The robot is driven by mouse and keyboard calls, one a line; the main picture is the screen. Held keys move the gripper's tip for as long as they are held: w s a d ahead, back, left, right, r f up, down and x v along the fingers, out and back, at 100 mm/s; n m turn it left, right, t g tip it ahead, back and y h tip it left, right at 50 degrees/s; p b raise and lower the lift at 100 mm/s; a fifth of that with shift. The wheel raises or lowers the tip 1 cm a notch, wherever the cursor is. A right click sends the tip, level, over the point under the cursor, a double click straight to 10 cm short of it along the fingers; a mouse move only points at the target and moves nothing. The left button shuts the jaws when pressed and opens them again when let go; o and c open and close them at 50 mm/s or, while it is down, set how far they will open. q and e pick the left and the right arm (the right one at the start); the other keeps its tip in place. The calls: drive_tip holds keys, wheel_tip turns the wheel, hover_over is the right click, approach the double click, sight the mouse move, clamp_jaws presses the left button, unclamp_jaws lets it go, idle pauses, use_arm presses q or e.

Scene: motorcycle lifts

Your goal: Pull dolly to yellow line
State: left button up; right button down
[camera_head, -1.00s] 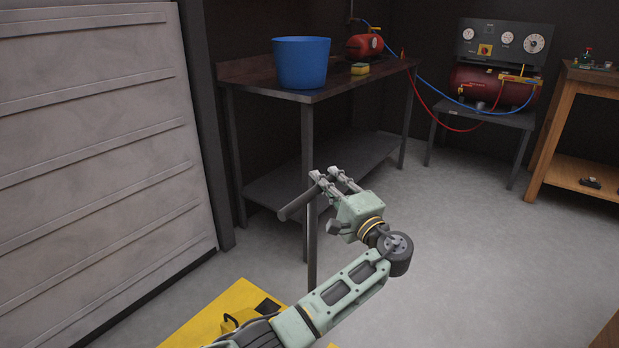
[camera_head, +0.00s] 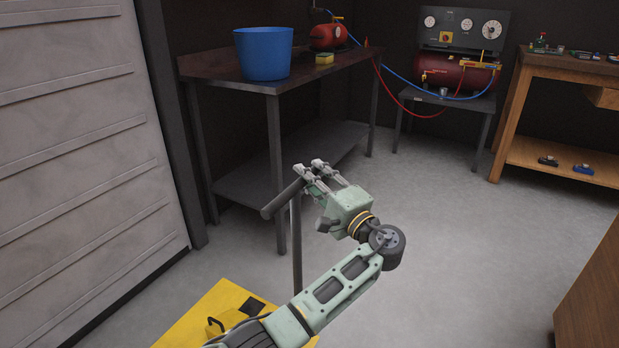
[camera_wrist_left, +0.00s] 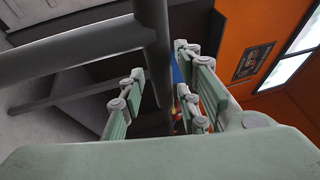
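The dolly shows at the bottom of the head view as a yellow deck (camera_head: 193,322) with a grey upright pole (camera_head: 297,238) and a dark grey crossbar handle (camera_head: 281,202). My forearm hides part of the deck and the pole's foot. My left gripper (camera_head: 312,172) is at the right end of the handle. My right gripper is not in view. No yellow line shows on the floor.
A workbench (camera_head: 205,70) with a blue bucket (camera_head: 263,54) and a sponge (camera_head: 324,58) stands behind the handle. A ribbed pale panel (camera_head: 75,150) borders the left. A wooden cabinet (camera_head: 592,295) stands at lower right. Grey floor (camera_head: 470,240) is clear right of my arm.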

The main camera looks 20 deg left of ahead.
use_arm(q)
drive_tip(key=shift+o, duration=0.2)
drive_tip(key=shift+a+r, duration=0.1)
drive_tip(key=v, duration=1.2)
drive_tip(key=shift+w, duration=0.1)
